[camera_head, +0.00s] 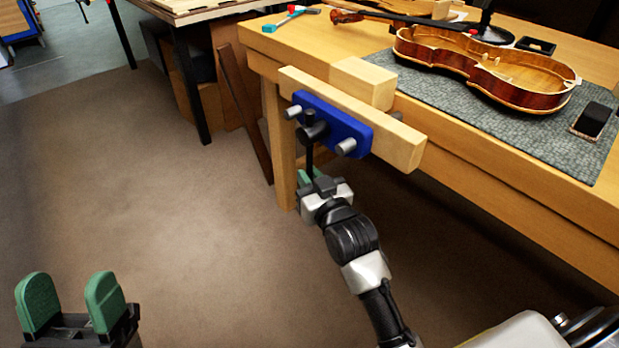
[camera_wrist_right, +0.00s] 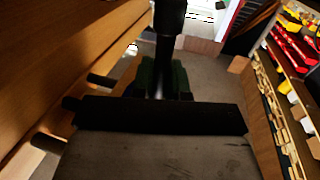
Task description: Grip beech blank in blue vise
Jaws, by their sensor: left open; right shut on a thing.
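The blue vise (camera_head: 346,128) is on the front of the bench, with a long pale wooden jaw (camera_head: 400,145) behind its blue plate. The beech blank (camera_head: 365,80), a pale block, stands between this jaw and the bench edge, its top above the jaw. Its lower part is hidden, and I cannot tell whether the jaw presses on it. My right gripper (camera_head: 311,175) is shut on the black vise handle (camera_head: 309,156), near its lower end; the handle (camera_wrist_right: 168,45) also shows upright in the right wrist view. My left gripper (camera_head: 68,300) is open and empty, low at the left.
On the bench a violin body (camera_head: 485,70) lies on a grey mat (camera_head: 480,118), with a dark block (camera_head: 593,120) to its right. A small red and teal tool (camera_head: 290,18) lies at the far left corner. The floor (camera_head: 150,210) left of the bench is clear.

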